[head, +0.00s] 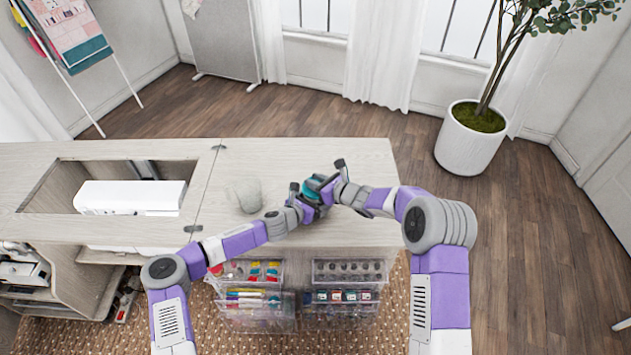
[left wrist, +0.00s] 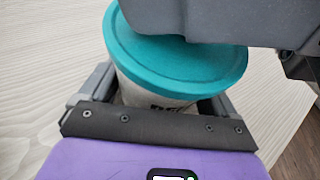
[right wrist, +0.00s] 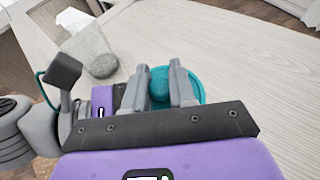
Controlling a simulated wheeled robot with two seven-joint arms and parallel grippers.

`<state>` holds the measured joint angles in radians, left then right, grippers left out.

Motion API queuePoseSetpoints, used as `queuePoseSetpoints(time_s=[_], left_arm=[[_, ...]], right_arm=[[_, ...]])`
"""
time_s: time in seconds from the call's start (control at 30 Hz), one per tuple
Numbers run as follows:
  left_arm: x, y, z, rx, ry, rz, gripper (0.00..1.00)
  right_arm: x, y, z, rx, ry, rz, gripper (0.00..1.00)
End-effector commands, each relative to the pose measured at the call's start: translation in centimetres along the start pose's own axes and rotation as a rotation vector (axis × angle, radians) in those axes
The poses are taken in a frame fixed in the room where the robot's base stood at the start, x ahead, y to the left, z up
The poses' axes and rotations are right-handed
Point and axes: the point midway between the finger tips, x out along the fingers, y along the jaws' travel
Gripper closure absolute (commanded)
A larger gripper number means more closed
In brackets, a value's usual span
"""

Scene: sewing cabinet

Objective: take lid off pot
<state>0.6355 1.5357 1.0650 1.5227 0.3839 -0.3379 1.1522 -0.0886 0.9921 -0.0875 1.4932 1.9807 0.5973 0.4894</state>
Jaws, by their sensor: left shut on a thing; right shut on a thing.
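The pot (left wrist: 150,97) is pale with dark lettering and stands between the fingers of my left gripper (head: 305,203), which is shut on its body. The teal lid (left wrist: 170,62) covers the pot's top in the left wrist view, and no gap shows between them. Its round teal knob (right wrist: 160,86) is between the fingers of my right gripper (right wrist: 161,88), which is shut on it from above. In the head view the lid (head: 313,187) shows only partly, and both grippers hide most of the pot.
A grey speckled rounded object (head: 245,195) stands left of the pot on the cabinet top (head: 350,155). A white sewing machine (head: 130,197) sits in the recess at left. Clear drawers (head: 350,270) with supplies are below the front edge. The tabletop's back right is clear.

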Motion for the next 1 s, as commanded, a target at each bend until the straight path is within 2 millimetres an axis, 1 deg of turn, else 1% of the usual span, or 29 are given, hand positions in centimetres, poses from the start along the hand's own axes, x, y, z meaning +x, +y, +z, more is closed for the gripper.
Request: queuePoseSetpoints(time_s=[0.03, 0.4, 1.0], left_arm=[[-0.1, 0.5, 0.0, -0.002, 0.0, 0.011, 0.64], [-0.1, 0.7, 0.0, -0.003, 0.001, 0.015, 0.64], [-0.1, 0.8, -0.3, -0.008, 0.007, 0.018, 0.64]], right_arm=[[-0.1, -0.1, -0.5, 0.002, 0.011, -0.003, 1.0], [-0.1, -0.1, -0.3, 0.002, 0.009, -0.003, 1.0], [-0.8, 0.0, 2.1, 0.0, -0.003, 0.0, 1.0]])
